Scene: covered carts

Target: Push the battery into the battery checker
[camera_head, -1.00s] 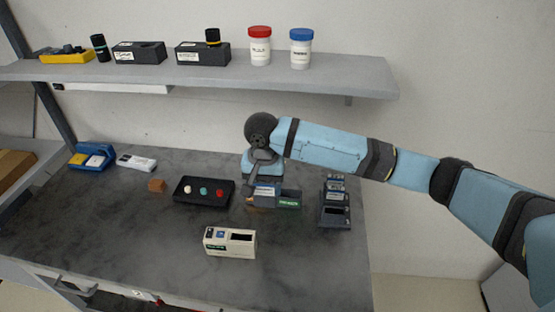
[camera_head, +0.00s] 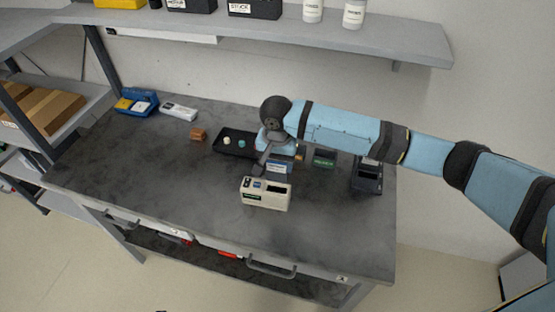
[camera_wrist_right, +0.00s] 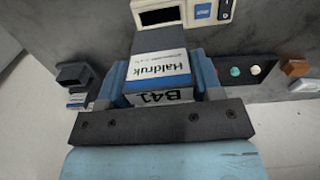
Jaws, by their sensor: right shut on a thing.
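My right gripper (camera_head: 272,160) is shut on a battery, a grey block with a white and blue label reading "Haldruk" (camera_wrist_right: 159,66). The battery also shows in the head view (camera_head: 279,168), partly covered by my gripper and wrist. The likely battery checker, a cream box (camera_head: 265,201) with a dark rectangular slot and a blue patch on top, stands on the table just in front of the held battery. In the right wrist view the cream box (camera_wrist_right: 205,22) lies just beyond the battery's far end; the slot looks empty. My left gripper is not in view.
A black tray (camera_head: 228,151) with coloured knobs, a green-labelled dark box (camera_head: 323,159) and a dark device (camera_head: 367,183) stand close by. An orange-brown block (camera_head: 198,134), a white device (camera_head: 178,112) and a blue device (camera_head: 136,102) are farther left. The front-left tabletop is clear.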

